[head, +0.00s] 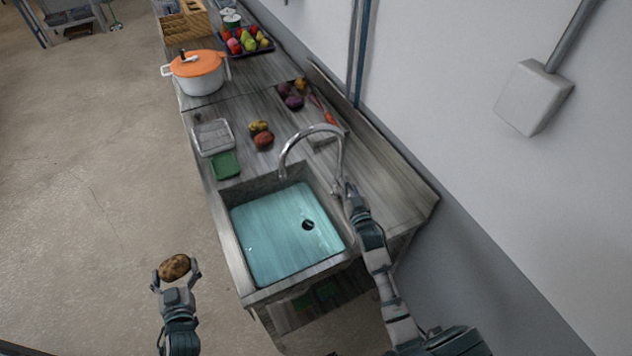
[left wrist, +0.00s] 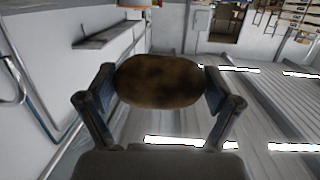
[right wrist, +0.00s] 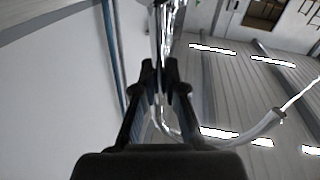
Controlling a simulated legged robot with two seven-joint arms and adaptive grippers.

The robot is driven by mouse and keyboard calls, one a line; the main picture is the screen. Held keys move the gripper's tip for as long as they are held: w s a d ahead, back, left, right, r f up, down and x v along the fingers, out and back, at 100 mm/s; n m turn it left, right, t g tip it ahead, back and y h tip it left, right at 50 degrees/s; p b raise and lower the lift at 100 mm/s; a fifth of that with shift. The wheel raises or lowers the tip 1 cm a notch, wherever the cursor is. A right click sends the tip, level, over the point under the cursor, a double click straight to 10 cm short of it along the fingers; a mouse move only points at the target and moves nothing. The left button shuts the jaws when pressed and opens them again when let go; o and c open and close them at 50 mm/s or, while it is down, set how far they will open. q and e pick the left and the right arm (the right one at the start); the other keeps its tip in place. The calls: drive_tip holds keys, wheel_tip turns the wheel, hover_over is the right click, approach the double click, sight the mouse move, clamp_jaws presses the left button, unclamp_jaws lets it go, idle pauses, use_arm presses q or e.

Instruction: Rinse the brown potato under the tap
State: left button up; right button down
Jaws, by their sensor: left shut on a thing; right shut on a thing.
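The brown potato (head: 174,267) is held between the fingers of my left gripper (head: 176,277), left of the sink and outside its rim. In the left wrist view the brown potato (left wrist: 160,81) spans the gap between both fingertips. The chrome tap (head: 312,131) arches over the sink (head: 237,258), which has a pale blue basin with a dark drain. My right gripper (head: 343,192) is shut on the tap at its base, right of the basin. The right wrist view shows the fingers closed around the tap's chrome part (right wrist: 163,60). I cannot tell whether water runs.
Beyond the sink on the counter lie a green sponge (head: 225,165), a clear tray (head: 213,136), a yellowish potato (head: 258,126) and a reddish potato (head: 263,140). Farther off are an orange-lidded pot (head: 197,73) and a fruit tray (head: 248,40). The wall bounds the right side.

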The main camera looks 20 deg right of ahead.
drive_tip(key=c, duration=1.2)
unclamp_jaws()
drive_tip(key=shift+r, duration=0.2)
drive_tip(key=shift+s, duration=0.1)
drive_tip(key=shift+s+f, duration=0.1)
drive_tip(key=shift+s, duration=0.1)
drive_tip(key=s+a, duration=0.1)
drive_tip(key=s, duration=1)
drive_tip(key=shift+s+a+f, duration=0.15)
drive_tip(key=shift+s+a, duration=0.1)
